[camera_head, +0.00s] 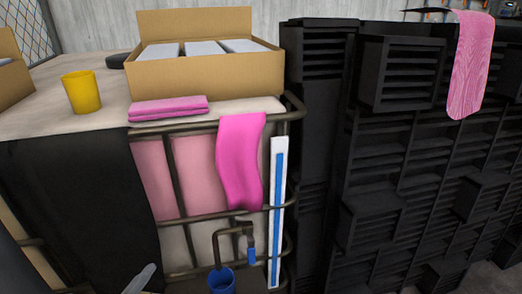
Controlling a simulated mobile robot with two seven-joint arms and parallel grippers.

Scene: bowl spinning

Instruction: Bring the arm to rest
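A pale grey tapered shape (141,280) shows at the bottom edge, left of centre, in front of the dark cloth. It looks like the tip of my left gripper, but most of it is cut off by the frame, so its opening and anything it holds are hidden. My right gripper is not in view. No bowl is visible.
A yellow cup (81,92), folded pink cloth (168,109) and cardboard box (205,75) stand on the counter. A pink towel (240,160) hangs on the metal rail. A blue container (222,281) is below. Black crates (400,160) fill the right.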

